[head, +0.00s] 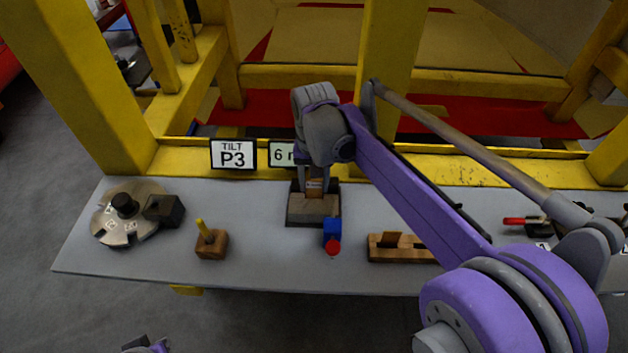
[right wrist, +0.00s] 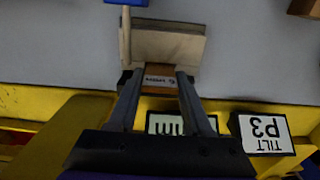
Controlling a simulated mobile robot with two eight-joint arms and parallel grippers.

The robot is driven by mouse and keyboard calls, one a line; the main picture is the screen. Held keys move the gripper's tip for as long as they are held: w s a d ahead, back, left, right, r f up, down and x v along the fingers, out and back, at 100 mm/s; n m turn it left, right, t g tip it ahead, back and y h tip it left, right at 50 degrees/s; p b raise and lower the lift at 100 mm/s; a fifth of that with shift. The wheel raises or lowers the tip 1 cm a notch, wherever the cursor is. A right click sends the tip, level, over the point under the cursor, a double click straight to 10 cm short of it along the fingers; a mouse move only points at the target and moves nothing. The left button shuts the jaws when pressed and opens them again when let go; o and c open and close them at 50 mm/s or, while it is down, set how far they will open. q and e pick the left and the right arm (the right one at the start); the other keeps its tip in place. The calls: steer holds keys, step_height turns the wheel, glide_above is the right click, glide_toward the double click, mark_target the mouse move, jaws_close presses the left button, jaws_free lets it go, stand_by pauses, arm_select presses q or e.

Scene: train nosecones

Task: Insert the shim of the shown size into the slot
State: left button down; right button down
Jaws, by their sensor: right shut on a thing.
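My right gripper (head: 314,187) is shut on a small orange-brown shim (head: 315,185) at the slot block (head: 312,208). In the right wrist view the shim (right wrist: 160,78) is between the two fingertips (right wrist: 159,82), its printed label too small to read. It is right at the beige slot block (right wrist: 168,45); I cannot tell how far it is in the slot. The size sign (head: 281,154) shows a "6", the rest hidden by my gripper; "mm" shows upside down in the wrist view (right wrist: 182,124). A bit of my left arm (head: 150,345) shows at the bottom left, gripper state unclear.
A "TILT P3" sign (head: 233,154) stands left of the size sign. A blue-and-red item (head: 332,235) sits in front of the block. A wooden rack (head: 385,252), a wooden block with yellow peg (head: 211,244) and a metal disc (head: 125,215) stand on the grey table (head: 270,262).

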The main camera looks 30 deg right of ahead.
steer(key=shift+f+b, duration=0.45)
steer(key=shift+f, duration=0.4)
steer(key=shift+c, duration=1.2)
jaws_free()
steer(key=shift+r, duration=0.15)
step_height(320, 180, up, 11)
steer(key=shift+f+p, duration=0.15)
steer(key=shift+p, duration=0.25)
